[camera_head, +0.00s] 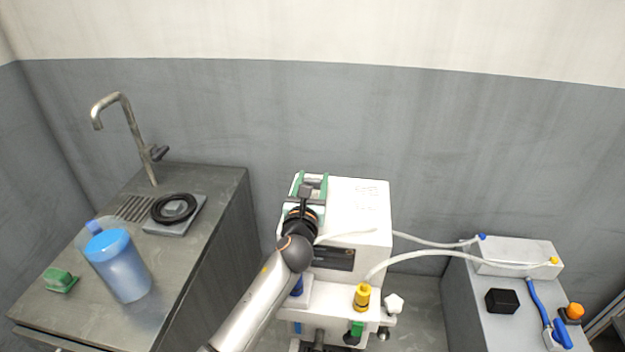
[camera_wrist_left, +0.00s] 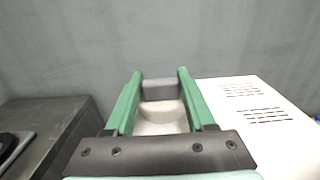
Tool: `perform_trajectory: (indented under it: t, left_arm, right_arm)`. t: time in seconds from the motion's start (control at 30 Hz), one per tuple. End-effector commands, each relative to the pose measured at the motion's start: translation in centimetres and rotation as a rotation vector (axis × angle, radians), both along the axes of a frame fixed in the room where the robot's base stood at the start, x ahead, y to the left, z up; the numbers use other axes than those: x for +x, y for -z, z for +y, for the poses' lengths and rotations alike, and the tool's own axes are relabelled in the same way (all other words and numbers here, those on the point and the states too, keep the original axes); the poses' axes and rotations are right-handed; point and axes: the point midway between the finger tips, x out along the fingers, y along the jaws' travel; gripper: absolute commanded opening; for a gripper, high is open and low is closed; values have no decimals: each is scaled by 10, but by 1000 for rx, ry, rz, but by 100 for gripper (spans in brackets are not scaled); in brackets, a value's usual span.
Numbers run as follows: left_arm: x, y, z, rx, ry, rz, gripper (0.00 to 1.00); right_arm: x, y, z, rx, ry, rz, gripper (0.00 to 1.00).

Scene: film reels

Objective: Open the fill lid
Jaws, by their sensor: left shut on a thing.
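The white machine (camera_head: 362,205) stands in the middle of the head view, and its top with vent slots shows at the right of the left wrist view (camera_wrist_left: 250,98). My left gripper (camera_head: 311,179) is over the machine's top left part. In the left wrist view its two green fingers (camera_wrist_left: 160,82) are shut on a grey block (camera_wrist_left: 161,90), which looks like the fill lid's grip. A pale rounded surface (camera_wrist_left: 160,122) shows between the fingers below the block. My wrist hides much of this area in the head view; I cannot tell how far the lid is raised. My right gripper is not in view.
Left is a counter (camera_head: 215,195) with a tap (camera_head: 135,135), a blue-lidded jug (camera_head: 120,265), a black ring (camera_head: 174,208) and a green block (camera_head: 60,280). A yellow fitting (camera_head: 362,297) with a white hose is at the machine's front. A grey bench (camera_head: 475,315) stands right.

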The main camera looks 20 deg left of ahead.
Motion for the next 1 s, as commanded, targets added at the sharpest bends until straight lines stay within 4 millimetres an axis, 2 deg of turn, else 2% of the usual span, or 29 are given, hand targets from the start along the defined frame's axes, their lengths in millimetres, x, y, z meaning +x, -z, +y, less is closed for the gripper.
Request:
perform_trajectory:
  t: [0.27,0.5,0.6,0.8,1.0]
  left_arm:
    - [2,-12,1,-11,-2,67,0]
    - [6,-19,3,-27,-2,164,0]
    - [9,-20,3,-38,-2,209,0]
    - [14,-22,4,-58,-2,306,0]
    - [20,-25,6,-82,-2,419,0]
  right_arm:
    - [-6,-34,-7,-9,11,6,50]
    - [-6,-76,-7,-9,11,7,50]
    - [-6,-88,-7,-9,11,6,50]
    - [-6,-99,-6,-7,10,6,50]
    - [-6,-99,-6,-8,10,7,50]
